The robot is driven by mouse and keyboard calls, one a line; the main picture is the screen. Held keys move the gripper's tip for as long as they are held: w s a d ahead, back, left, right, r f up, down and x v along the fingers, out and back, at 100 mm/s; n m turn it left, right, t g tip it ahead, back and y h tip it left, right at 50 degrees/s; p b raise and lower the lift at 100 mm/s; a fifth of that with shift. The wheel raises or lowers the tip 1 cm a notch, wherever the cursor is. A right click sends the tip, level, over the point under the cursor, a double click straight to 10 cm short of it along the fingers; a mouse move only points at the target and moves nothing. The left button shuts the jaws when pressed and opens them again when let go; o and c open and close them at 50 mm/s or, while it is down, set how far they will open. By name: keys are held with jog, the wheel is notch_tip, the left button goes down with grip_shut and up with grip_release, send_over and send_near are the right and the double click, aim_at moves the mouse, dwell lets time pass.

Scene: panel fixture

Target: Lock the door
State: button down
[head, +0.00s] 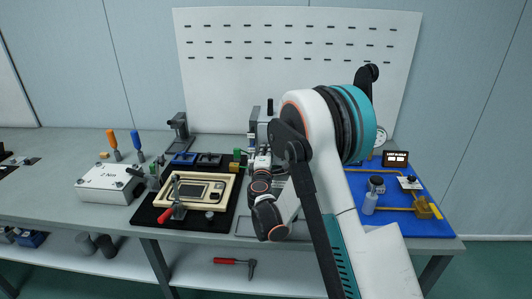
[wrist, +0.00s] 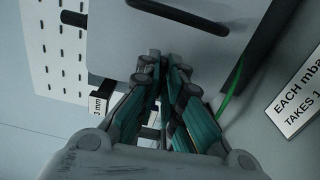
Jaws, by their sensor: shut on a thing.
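My gripper (wrist: 163,78) has its fingers close together at the lower edge of a light grey panel (wrist: 195,50) in the wrist view. It is shut on a small part between the fingertips, and the fingers hide that part. A dark bar (wrist: 175,14) and a dark rounded peg (wrist: 74,18) show on or beside the panel. I cannot tell for sure which piece is the door or its lock. In the head view my gripper (head: 260,160) is in front of a grey box-like unit (head: 261,118), largely hidden by my arm.
A beige framed device (head: 196,191) lies on a black mat left of my gripper. A white box (head: 104,183) and screwdrivers stand further left. A blue board (head: 432,222) with fittings lies right. A perforated white panel (head: 230,75) stands behind. A printed label (wrist: 296,105) is close right.

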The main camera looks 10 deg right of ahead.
jog(key=shift+m, duration=0.4)
jog(key=c, duration=1.7)
grip_release()
jog(key=shift+d, duration=0.1)
jog(key=v, duration=1.2)
